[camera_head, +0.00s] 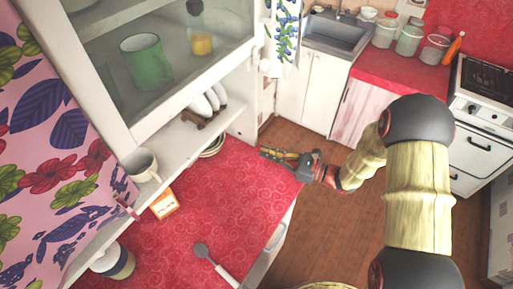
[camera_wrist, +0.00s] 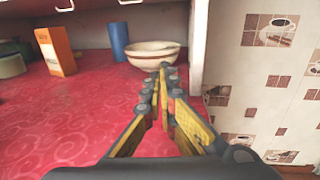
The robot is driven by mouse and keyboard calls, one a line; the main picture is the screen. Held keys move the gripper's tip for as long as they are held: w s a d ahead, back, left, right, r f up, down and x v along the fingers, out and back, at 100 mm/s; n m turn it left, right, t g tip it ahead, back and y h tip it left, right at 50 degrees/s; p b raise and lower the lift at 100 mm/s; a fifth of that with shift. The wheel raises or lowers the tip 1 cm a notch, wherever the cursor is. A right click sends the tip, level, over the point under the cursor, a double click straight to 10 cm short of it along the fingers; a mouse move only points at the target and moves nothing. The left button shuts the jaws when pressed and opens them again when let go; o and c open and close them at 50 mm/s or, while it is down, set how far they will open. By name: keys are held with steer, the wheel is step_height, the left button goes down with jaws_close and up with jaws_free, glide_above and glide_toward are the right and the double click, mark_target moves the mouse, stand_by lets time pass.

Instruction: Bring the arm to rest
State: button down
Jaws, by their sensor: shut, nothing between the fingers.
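My gripper (camera_head: 264,152) is at the far right end of the red counter (camera_head: 205,205), near its edge in the head view. My arm reaches to it from the right, over the wooden floor. In the wrist view the gripper (camera_wrist: 164,76) has its yellow and black fingers together at the tips, with nothing held. A cream bowl (camera_wrist: 153,55) with a dark band stands just beyond the fingertips. I cannot tell the exact gap between them.
An orange box (camera_head: 163,203), a spatula (camera_head: 214,264) and a lidded jar (camera_head: 116,262) are on the counter. A shelf above holds a mug (camera_head: 141,164) and plates (camera_head: 208,102). A blue cup (camera_wrist: 119,41) stands left of the bowl. Open floor (camera_head: 320,225) lies right of the counter.

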steer(key=shift+s+d, duration=0.15)
steer(key=shift+d, duration=0.15)
steer(key=s+r+n+g+h, duration=0.35)
steer(key=s+r+n, duration=0.2)
steer(key=s, duration=0.25)
steer(key=s+r+n+g+h, duration=0.3)
steer(key=s+r+n+g, duration=0.15)
steer(key=s+n, duration=0.35)
steer(key=s+d+r+n+t+h, duration=0.3)
steer(key=s+d+r+n+h, duration=0.1)
steer(key=d, duration=0.5)
steer(key=s+d+r+n+t+h, duration=0.4)
steer(key=s+d+r+h, duration=0.1)
steer(key=d, duration=0.4)
steer(key=shift+d+h, duration=0.15)
steer(key=shift+h, duration=0.6)
steer(key=shift+s+n, duration=0.1)
steer(key=shift+n, duration=0.15)
